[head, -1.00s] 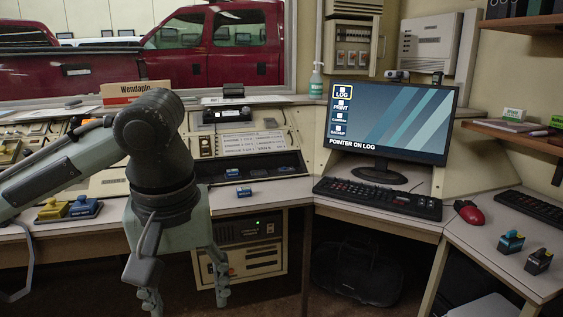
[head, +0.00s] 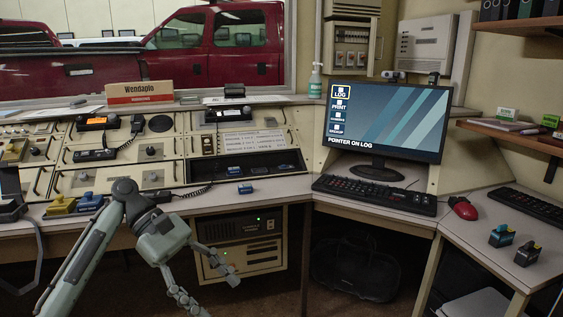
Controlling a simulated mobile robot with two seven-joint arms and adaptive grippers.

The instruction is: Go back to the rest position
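My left gripper (head: 217,295) is in the lower left of the head view, in front of and below the console desk's front edge. Its two fingers are spread apart and point down to the right, with nothing between them. My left arm comes up from the bottom edge and bends at the wrist. My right gripper is not in view.
The console desk (head: 275,190) runs across the view. It bears a monitor (head: 385,120), a keyboard (head: 375,194), a red mouse (head: 465,209) and a small blue block (head: 245,188). A rack unit (head: 240,255) stands below the desk behind my gripper.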

